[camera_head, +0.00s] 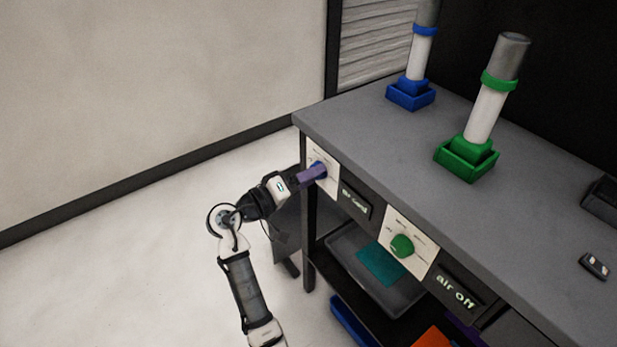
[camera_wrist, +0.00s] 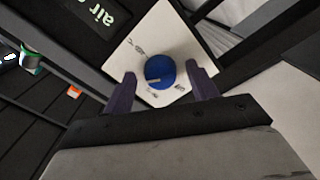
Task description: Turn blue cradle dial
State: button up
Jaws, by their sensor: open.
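The blue dial (camera_wrist: 160,71) sits on a white square panel (camera_wrist: 178,30) with small dark markings. In the wrist view it lies between the two purple fingers of my gripper (camera_wrist: 162,88), which are spread apart on either side of it. I cannot tell whether the fingers touch it. In the head view my gripper (camera_head: 313,173) is at the blue dial (camera_head: 318,165) on the bench front's left end and partly hides it. The blue cradle (camera_head: 410,95) stands on the bench top with a white cylinder upright in it.
A green dial (camera_head: 402,245) on its own white panel is to the right, beside a label reading "air off" (camera_head: 455,290). A green cradle (camera_head: 467,160) holds another cylinder on the grey bench top (camera_head: 370,130). A grey tray (camera_head: 350,245) sits below. The floor at left is clear.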

jog(key=shift+a, duration=0.1)
jog(key=b+v, duration=0.1)
jog(key=v, duration=1.2)
jog(key=shift+s+a, duration=0.25)
jog(key=shift+a, duration=0.05)
